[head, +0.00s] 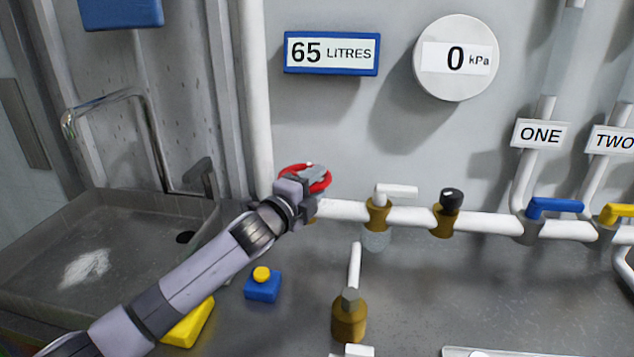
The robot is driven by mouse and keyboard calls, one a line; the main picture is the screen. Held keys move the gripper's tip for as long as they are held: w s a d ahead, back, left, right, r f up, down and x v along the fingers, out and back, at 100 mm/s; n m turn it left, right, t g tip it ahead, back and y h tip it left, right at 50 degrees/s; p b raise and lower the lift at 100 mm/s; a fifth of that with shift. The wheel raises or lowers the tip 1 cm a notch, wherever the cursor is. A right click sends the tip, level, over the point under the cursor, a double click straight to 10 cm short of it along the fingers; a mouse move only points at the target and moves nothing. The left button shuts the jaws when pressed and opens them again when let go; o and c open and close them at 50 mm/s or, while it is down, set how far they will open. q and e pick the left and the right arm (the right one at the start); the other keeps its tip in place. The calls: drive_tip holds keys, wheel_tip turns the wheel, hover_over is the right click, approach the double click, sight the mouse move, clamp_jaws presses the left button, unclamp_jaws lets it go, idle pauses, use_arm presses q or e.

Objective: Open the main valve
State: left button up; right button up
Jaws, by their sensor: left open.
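The main valve appears to be the red round handwheel (326,181) on the white pipe, where the vertical pipe at the left meets the horizontal run. My left gripper (314,176) is at the red wheel, in front of it and over its left and middle part. Its jaws are open. I cannot tell whether the fingers touch the wheel's rim. The gripper hides part of the wheel and the valve body. My right gripper is not in the picture.
A white-handled valve (396,191), a black-knobbed valve (451,199), a blue lever (554,206) and a yellow lever (618,212) follow to the right. The gauge (427,58) reads 0 kPa; the display (331,71) reads 65 litres. A sink (120,204) lies left.

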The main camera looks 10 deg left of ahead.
use_arm(q)
drive_tip(key=shift+w+d, duration=0.15)
drive_tip(key=shift+w, duration=0.15)
